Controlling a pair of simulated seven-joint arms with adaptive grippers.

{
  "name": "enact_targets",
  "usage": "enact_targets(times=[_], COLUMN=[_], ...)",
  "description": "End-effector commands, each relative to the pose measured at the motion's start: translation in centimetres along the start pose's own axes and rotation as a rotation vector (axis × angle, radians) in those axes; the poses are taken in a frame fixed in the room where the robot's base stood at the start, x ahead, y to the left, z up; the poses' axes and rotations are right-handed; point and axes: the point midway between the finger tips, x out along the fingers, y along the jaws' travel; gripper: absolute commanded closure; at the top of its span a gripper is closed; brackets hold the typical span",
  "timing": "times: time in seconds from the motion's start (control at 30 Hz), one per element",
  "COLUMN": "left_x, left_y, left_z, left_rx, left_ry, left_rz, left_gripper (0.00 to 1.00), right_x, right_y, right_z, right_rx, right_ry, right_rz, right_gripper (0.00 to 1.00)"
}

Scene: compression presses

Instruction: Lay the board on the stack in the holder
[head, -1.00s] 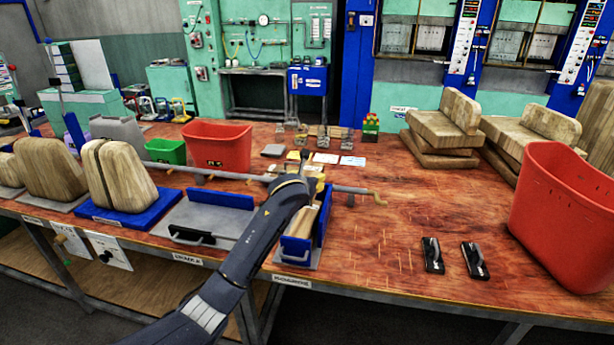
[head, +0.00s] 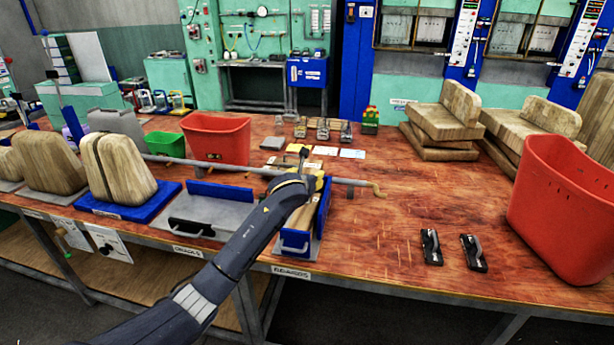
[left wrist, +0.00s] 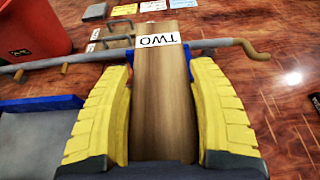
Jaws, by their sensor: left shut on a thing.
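The wooden board (left wrist: 163,110), with a white label reading TWO upside down, lies lengthwise between my left gripper's yellow fingers in the left wrist view. My left gripper (head: 312,183) is shut on this board and sits over the holder. The holder (head: 323,208) has blue walls and stands near the table's front edge. Wood (head: 299,221) shows between its walls, but I cannot tell there which is stack and which is held board. My arm and gripper hide part of the holder. In the wrist view the board covers what lies below it. My right gripper is not in view.
A grey rail (head: 220,167) with a brass crank runs behind the holder. An empty grey tray (head: 215,216) lies left of it. A red bin (head: 218,140) stands behind, and a larger red bin (head: 562,215) at right.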

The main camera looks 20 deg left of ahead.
Motion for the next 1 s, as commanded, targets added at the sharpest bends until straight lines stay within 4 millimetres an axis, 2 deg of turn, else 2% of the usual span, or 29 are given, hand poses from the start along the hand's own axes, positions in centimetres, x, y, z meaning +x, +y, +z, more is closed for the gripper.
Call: enact_targets(times=[0.33,1.0], left_x=[0.6,3.0], left_y=[0.0,0.0], left_z=[-1.5,-7.4], left_rx=[-0.002,0.0], left_ry=[0.002,0.005], left_rz=[0.0,0.001], left_gripper=[0.78,0.78], right_x=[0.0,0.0], right_y=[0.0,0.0], right_z=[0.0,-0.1], right_rx=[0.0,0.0], right_ry=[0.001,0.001], right_rz=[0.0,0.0], right_gripper=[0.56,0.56])
